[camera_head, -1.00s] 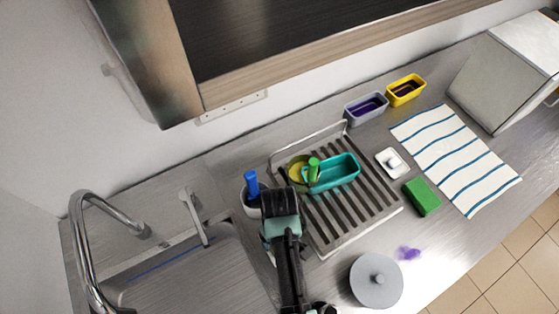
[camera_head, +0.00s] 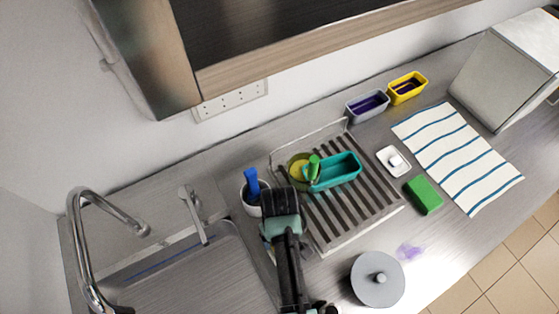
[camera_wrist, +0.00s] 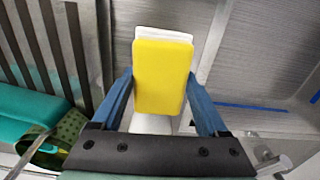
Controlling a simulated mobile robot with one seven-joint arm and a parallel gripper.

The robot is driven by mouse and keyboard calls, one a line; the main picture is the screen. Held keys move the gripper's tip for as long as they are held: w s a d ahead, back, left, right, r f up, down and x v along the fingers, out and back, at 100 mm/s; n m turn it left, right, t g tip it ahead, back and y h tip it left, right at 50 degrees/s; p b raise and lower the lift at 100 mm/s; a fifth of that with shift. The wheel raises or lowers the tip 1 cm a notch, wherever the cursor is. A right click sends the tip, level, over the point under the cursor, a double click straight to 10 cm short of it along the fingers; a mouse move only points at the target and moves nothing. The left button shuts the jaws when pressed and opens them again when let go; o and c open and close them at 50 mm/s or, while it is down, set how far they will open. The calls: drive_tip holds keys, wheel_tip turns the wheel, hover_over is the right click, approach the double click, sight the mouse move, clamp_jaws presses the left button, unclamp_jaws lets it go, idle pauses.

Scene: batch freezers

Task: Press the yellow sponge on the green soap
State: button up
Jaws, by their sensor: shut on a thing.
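The yellow sponge (camera_wrist: 164,75) is between the two blue fingers of my gripper (camera_wrist: 161,92) in the wrist view, shut on its sides. A white object (camera_wrist: 150,124) shows behind the sponge's edges; I cannot tell if they touch. In the head view my arm hides the sponge and the fingertips, left of the drying rack. A green block (camera_head: 423,195), which looks like the green soap, lies flat on the counter right of the rack, well apart from my gripper.
The drying rack (camera_head: 371,222) holds a teal tub (camera_head: 339,172) and a green-handled item. A white dish (camera_head: 394,161) and striped cloth (camera_head: 450,150) lie near the green block. A grey lid (camera_head: 377,280) lies in front, beside a purple smear (camera_head: 408,252). The sink (camera_head: 190,275) is at left.

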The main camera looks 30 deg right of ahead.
drive_tip(key=shift+f, duration=0.45)
drive_tip(key=shift+f, duration=0.15)
idle(1.4)
wheel_tip(320, 180, up, 7)
drive_tip(key=p, duration=0.7)
idle(0.8)
